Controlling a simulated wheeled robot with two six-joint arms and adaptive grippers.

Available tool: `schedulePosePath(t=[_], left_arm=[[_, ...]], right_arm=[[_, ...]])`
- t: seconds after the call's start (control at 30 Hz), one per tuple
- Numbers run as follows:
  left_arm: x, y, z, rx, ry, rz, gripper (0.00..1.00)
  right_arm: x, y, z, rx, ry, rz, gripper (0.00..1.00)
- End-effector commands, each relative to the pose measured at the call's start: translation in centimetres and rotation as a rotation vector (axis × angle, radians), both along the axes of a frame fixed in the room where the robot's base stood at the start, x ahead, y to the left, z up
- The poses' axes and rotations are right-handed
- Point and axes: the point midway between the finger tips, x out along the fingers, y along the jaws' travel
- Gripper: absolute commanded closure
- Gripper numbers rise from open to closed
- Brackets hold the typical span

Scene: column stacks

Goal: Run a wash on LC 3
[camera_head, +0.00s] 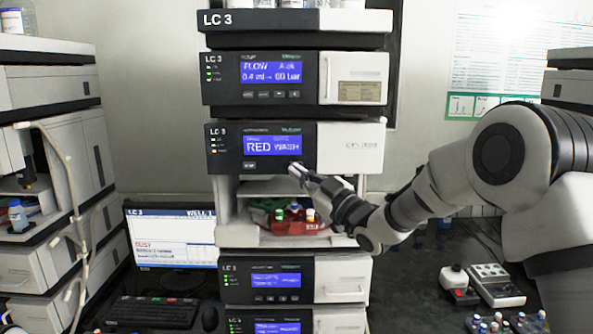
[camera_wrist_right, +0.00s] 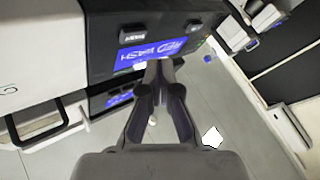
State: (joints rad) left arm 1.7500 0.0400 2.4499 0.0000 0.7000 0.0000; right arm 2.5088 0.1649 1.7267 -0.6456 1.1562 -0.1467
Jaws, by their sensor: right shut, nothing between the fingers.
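The LC 3 stack (camera_head: 210,94) stands in the middle of the head view. Its sampler module (camera_head: 345,147) has a blue screen (camera_head: 258,146) that appears to read "RED WASH", with status lamps at its left and a small button (camera_head: 249,165) below it. My right gripper (camera_head: 293,168) is shut and empty, its tips by the lower right part of the module's dark front panel. In the right wrist view the shut fingertips (camera_wrist_right: 160,64) overlap the edge of the upside-down screen (camera_wrist_right: 145,54). I cannot tell whether they touch the panel. My left gripper is not in view.
Below the module is an open bay with a red tray (camera_head: 295,226) of capped vials. A monitor (camera_head: 172,238) labelled LC 3 and a keyboard (camera_head: 150,312) stand at left. Another stack (camera_head: 50,150) is farther left. A small device (camera_head: 495,284) and vials (camera_head: 508,322) lie at right.

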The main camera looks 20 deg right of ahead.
Motion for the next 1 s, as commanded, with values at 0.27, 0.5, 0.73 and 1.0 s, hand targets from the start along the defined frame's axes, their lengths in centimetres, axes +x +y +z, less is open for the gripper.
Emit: schedulePosePath(t=[0.27, 0.5, 0.73, 1.0], left_arm=[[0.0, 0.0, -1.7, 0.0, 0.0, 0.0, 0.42], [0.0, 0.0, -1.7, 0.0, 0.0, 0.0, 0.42], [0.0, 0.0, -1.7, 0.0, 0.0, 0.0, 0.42], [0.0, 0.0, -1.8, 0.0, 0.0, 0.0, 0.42]], right_arm=[[-2.6, 0.8, -0.2, -0.001, -0.002, 0.001, 1.0], [-3.0, 0.9, 0.0, -0.001, -0.001, 0.001, 1.0], [-3.0, 0.9, 0.0, -0.001, -0.001, 0.001, 1.0], [-2.6, 0.9, -1.7, -0.001, 0.025, 0.0, 1.0]])
